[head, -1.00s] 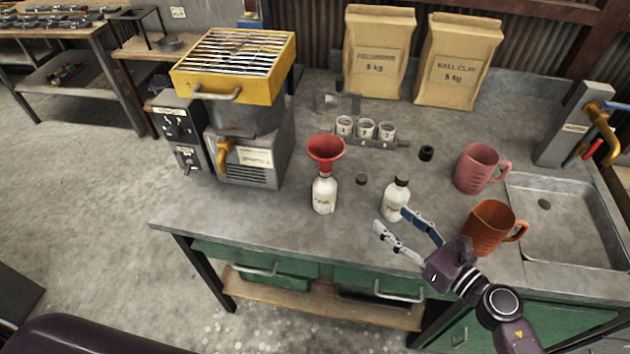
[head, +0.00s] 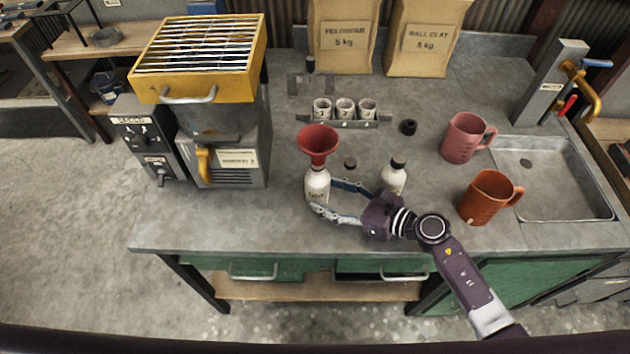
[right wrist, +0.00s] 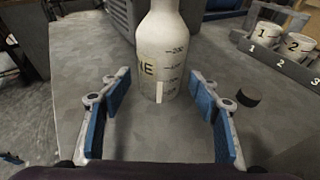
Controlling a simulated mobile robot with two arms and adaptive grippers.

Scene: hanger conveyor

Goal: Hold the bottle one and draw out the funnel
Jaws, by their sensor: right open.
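The white bottle (head: 317,187) stands upright on the grey bench with the red funnel (head: 318,143) in its mouth. In the right wrist view the bottle (right wrist: 162,50) shows graduation marks and part of a label ending in "E"; its top and the funnel are out of that view. My right gripper (head: 326,196) is open, its fingers pointing at the bottle from the right. In the right wrist view the blue-padded fingers (right wrist: 161,112) are spread wide, with the bottle centred just beyond the fingertips. My left gripper is not in view.
A second white bottle (head: 393,179) with a dark cap stands just behind my right gripper. A loose black cap (head: 350,163) lies near the funnel bottle. A yellow-topped machine (head: 200,60) stands left. Mugs, pink (head: 466,138) and orange (head: 489,197), stand near the sink (head: 560,215).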

